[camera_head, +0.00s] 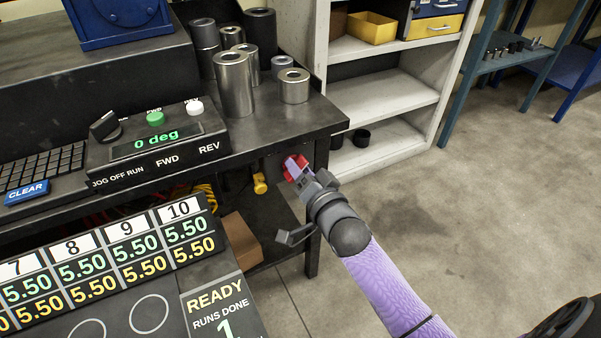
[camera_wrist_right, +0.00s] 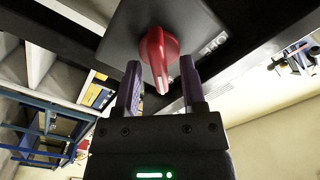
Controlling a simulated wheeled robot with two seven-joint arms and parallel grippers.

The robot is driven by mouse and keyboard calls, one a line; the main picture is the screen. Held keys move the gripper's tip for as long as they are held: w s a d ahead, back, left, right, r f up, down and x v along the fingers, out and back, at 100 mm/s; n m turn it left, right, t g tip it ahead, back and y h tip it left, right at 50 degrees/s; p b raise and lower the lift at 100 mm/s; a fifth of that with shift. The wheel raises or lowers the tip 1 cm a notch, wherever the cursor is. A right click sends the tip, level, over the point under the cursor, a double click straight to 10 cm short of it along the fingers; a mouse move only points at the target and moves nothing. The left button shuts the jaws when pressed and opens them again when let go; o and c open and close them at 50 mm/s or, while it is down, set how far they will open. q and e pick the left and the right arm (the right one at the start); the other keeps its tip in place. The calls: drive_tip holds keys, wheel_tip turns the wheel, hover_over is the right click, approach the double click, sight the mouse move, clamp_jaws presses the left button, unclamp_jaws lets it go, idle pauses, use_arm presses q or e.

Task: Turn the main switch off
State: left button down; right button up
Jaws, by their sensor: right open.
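The main switch is a red rotary knob (camera_head: 293,167) on the side of the bench below the top, at the bench's right end. In the right wrist view the red knob (camera_wrist_right: 158,55) sits on a dark plate (camera_wrist_right: 195,25), with its grip pointing toward my gripper. My right gripper (camera_head: 302,172) is at the knob in the head view. In the wrist view its two purple fingers (camera_wrist_right: 160,88) are spread, one on each side of the knob's lower end, with gaps visible. My left gripper is not in view.
The bench top (camera_head: 265,130) holds several metal cylinders (camera_head: 236,85) and a control box (camera_head: 155,140) reading 0 deg. A white shelf unit (camera_head: 390,95) stands behind the bench's right end. A bench leg (camera_head: 313,255) is close to my right wrist.

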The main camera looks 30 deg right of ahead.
drive_tip(key=shift+c, duration=0.7)
clamp_jaws()
